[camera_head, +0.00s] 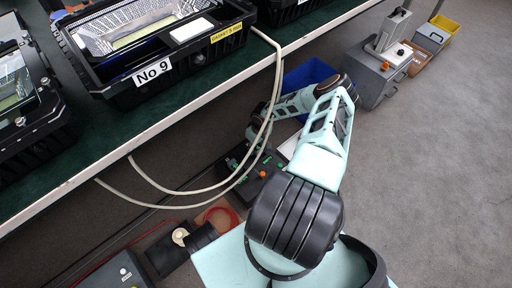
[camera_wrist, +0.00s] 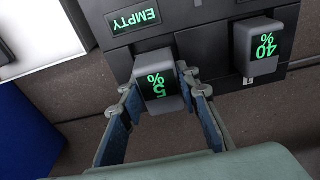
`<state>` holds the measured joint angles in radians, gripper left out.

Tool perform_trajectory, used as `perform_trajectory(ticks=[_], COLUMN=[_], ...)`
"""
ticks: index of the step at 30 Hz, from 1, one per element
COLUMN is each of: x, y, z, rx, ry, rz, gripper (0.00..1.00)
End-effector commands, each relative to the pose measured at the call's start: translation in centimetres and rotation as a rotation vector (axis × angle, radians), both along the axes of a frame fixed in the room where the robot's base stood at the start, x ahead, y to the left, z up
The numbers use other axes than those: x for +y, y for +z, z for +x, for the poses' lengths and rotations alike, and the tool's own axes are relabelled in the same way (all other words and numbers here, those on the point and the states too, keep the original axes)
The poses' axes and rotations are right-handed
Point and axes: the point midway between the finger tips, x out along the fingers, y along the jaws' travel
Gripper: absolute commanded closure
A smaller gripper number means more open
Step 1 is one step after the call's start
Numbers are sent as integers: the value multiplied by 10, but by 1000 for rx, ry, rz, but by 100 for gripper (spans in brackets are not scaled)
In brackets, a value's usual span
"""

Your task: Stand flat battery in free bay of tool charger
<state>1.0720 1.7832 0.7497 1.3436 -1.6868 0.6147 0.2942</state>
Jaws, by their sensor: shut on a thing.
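The battery (camera_wrist: 157,78) is a dark grey block whose green display reads 5%. My gripper (camera_wrist: 163,94) is shut on it, one finger on each side, in the wrist view. It stands over the dark tool charger (camera_wrist: 215,45), close to a panel reading EMPTY (camera_wrist: 136,19). The battery's lower end is hidden, so I cannot tell whether it is seated in a bay. A second battery (camera_wrist: 264,45) reading 40% stands to the right. In the head view the charger (camera_head: 264,186) is on the floor, and my forearm and cables partly cover the gripper area.
A blue bin (camera_head: 308,74) stands behind the charger; a grey box (camera_head: 376,72) stands farther right. The bench (camera_head: 100,165) with black floodlight housings (camera_head: 160,75) overhangs at left, and pale cables (camera_head: 190,192) hang from it. Floor at right is clear.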

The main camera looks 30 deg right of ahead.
Motion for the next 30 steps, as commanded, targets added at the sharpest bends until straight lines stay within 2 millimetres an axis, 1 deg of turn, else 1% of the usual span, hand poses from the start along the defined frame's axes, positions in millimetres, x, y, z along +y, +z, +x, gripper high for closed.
perform_trajectory(ticks=[14,30], x=[0,0], y=[0,-10], z=[0,1], rx=[0,-1], ry=[0,0], rz=[-1,0], gripper=[100,100])
